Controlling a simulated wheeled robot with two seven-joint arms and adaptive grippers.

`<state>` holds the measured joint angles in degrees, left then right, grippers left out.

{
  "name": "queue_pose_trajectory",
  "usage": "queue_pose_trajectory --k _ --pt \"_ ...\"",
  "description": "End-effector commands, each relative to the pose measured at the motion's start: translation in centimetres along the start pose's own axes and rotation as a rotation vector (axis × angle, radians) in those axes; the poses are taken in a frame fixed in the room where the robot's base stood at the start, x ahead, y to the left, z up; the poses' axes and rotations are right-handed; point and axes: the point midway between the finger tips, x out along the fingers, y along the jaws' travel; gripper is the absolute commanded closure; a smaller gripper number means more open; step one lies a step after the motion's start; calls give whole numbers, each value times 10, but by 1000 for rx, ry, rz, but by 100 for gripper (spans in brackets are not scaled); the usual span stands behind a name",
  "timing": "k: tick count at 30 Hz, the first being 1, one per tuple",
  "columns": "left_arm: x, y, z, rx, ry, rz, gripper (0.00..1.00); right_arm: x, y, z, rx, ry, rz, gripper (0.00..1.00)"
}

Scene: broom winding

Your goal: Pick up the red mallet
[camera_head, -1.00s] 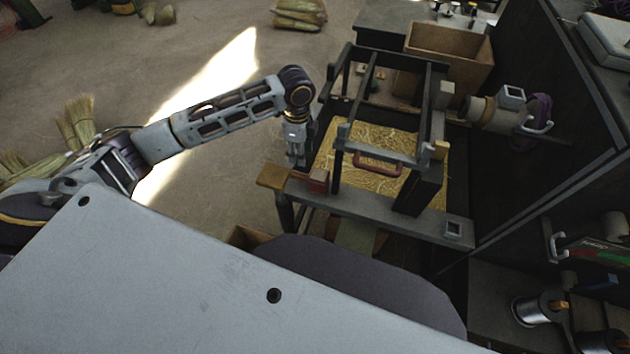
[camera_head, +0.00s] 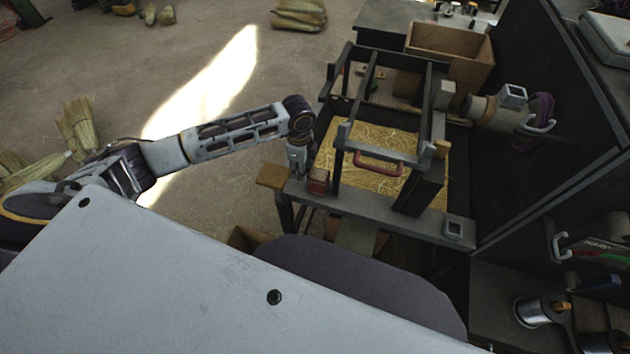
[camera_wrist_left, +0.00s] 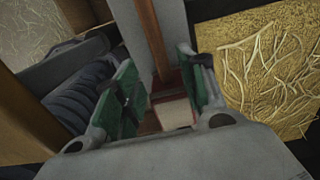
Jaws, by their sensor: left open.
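The red mallet (camera_head: 318,181) lies on the near grey rail of the bench frame; its red, block-like head shows in the head view. In the left wrist view the mallet (camera_wrist_left: 165,95) shows a brown wooden handle running up the picture and a reddish head with a pale face. My left gripper (camera_head: 298,168) is right beside the mallet head at the rail. In the wrist view my left gripper (camera_wrist_left: 162,92) is open, with its green-padded fingers on either side of the mallet. Contact cannot be told. My right gripper is not in view.
A dark frame (camera_head: 345,135) rises around a straw bed (camera_head: 400,150), with a red handle (camera_head: 378,166) on its crossbar. A wooden block (camera_head: 272,177) sits at the rail's left end. A wooden box (camera_head: 450,45) stands behind.

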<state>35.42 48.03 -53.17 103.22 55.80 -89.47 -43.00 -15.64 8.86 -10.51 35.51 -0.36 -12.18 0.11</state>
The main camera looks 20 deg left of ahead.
Motion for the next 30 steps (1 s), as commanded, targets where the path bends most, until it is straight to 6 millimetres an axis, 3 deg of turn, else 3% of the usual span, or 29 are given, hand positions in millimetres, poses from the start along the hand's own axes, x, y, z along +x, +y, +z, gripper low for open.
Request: queue_pose_trajectory --k 8,17,22,30 --pt "5 0 0 0 0 1 59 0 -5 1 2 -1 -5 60" --pt "36 -3 3 -1 -1 2 59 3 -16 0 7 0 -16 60" --pt "49 -3 3 0 -1 0 59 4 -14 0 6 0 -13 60" --pt "52 -3 3 0 0 0 59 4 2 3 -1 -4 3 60"
